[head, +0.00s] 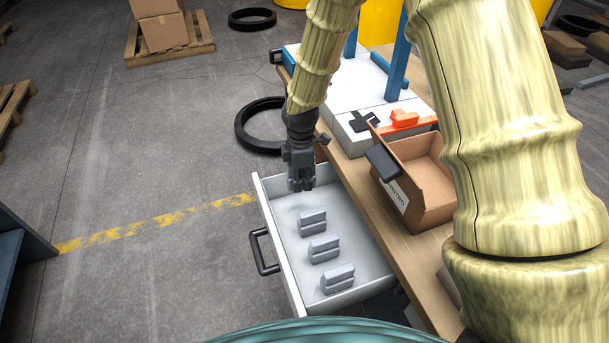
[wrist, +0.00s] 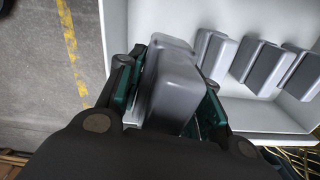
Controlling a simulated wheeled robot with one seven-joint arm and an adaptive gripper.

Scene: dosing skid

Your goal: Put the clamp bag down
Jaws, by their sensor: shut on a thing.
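My gripper (head: 300,170) is over the far end of an open white drawer (head: 277,233), pointing down. In the wrist view its fingers (wrist: 165,95) are shut on a grey, rounded block-like clamp bag (wrist: 172,85). In the head view the held bag is mostly hidden by the gripper. Three similar grey bags lie in a row in the drawer: one nearest the gripper (head: 312,223), a middle one (head: 324,249) and a near one (head: 338,279). I cannot tell whether the held bag touches the drawer floor.
A wooden workbench (head: 345,165) runs along the drawer's right side. Orange (head: 404,119) and dark green clamps lie beyond. A black ring (head: 250,128) lies on the floor left of the bench.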

